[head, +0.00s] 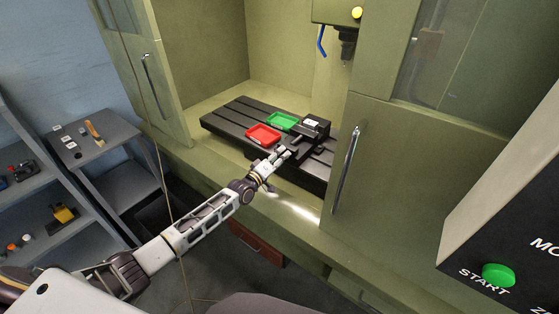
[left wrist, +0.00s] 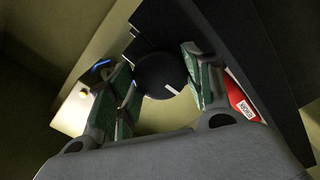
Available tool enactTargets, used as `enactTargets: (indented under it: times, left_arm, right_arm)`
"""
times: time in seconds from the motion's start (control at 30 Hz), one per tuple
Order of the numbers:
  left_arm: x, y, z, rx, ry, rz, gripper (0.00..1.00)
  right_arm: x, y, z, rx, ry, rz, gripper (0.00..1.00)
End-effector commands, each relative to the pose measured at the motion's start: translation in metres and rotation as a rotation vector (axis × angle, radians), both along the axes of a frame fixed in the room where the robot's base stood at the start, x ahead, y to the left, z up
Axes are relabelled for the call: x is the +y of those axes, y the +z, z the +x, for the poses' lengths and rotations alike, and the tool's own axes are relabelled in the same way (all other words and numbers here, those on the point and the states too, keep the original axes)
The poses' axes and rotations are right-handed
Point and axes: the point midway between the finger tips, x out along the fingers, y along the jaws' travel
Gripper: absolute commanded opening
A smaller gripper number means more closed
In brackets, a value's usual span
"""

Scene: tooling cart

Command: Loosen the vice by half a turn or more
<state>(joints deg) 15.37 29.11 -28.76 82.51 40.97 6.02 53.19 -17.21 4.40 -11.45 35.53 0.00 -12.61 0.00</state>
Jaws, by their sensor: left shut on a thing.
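The dark vice (head: 314,126) sits on the black slotted machine table, inside the green enclosure. My left gripper (head: 283,153) reaches in from the left, at the near side of the vice. In the left wrist view, a round black knob (left wrist: 158,72) with a white mark, seemingly the vice's handle, lies between the two green-padded fingers of my left gripper (left wrist: 160,88). The fingers are shut on it. The white mark slants slightly. The link between knob and vice is largely hidden by the gripper in the head view. My right gripper does not show.
A red tray (head: 264,135) and a green tray (head: 282,121) lie left of the vice on the machine table (head: 228,120). A spindle head with a blue lever (head: 321,41) hangs above. An enclosure door (head: 378,160) with a bar handle stands close on the right.

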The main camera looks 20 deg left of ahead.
Motion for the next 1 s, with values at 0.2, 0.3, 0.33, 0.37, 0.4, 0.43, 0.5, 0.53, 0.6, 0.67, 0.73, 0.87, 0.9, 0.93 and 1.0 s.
enactTargets:
  times: [0.2,0.3,0.33,0.37,0.4,0.43,0.5,0.53,0.6,0.67,0.73,0.87,0.9,0.93,1.0]
  left_arm:
    - [-0.001,-0.005,-0.001,0.074,-0.001,-0.195,0.27]
    - [-0.001,-0.005,-0.001,0.107,0.0,-0.284,0.27]
    - [-0.001,-0.005,-0.001,0.117,0.0,-0.311,0.27]
    - [-0.001,-0.005,-0.001,0.126,0.0,-0.336,0.27]
    - [-0.001,-0.005,-0.001,0.139,-0.001,-0.374,0.27]
    - [-0.001,-0.005,-0.001,0.148,-0.001,-0.4,0.27]
    - [-0.001,-0.005,-0.001,0.172,0.0,-0.462,0.27]
    - [-0.001,-0.005,-0.001,0.183,0.0,-0.49,0.27]
    - [-0.001,-0.005,-0.001,0.204,0.0,-0.552,0.27]
    - [-0.001,-0.005,-0.001,0.225,-0.001,-0.607,0.27]
    - [-0.001,-0.005,-0.001,0.247,-0.001,-0.67,0.27]
    - [-0.001,-0.004,-0.001,0.289,-0.001,-0.786,0.27]
    - [-0.002,-0.004,-0.001,0.302,-0.001,-0.821,0.27]
    - [-0.001,-0.004,-0.001,0.313,0.0,-0.849,0.27]
    - [-0.002,-0.004,-0.001,0.336,0.0,-0.911,0.27]
  right_arm:
    - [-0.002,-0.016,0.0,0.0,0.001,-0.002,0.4]
    - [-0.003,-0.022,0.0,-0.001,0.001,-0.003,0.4]
    - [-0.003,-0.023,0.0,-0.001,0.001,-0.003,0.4]
    - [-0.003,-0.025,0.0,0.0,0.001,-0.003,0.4]
    - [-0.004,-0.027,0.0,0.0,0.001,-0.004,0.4]
    - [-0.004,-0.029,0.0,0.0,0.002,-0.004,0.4]
    - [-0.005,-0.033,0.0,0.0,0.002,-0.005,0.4]
    - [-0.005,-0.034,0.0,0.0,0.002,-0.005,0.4]
    - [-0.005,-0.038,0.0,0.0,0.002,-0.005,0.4]
    - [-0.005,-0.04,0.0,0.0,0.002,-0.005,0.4]
    - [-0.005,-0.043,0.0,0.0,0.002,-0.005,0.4]
    - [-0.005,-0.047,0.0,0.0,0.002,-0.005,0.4]
    - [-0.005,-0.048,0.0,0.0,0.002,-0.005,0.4]
    - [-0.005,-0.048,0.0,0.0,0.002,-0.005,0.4]
    - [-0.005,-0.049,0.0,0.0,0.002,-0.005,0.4]
